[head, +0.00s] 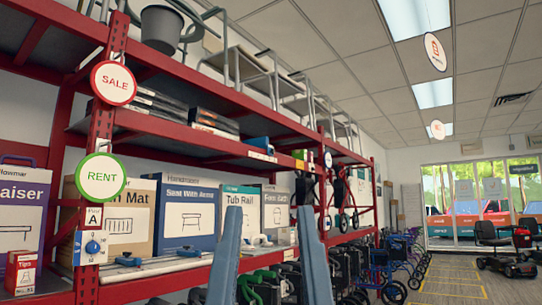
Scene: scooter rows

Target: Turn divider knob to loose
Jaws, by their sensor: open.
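Other blue knob-like parts lie on the shelf behind, one on a pale bar (128,259) just right of the post. I cannot tell for sure which one is the divider knob. My gripper (269,210) shows as two blue-grey fingers at the lower middle, spread wide apart with nothing held between them. It is well to the right of the knob on the post.
Red shelving (180,142) runs along the left, with boxed goods such as a bath-seat box (187,215). Round SALE (113,83) and RENT (101,177) signs hang on the post above the knob. Walkers and rollators (395,260) stand below; open floor (450,285) is at right.

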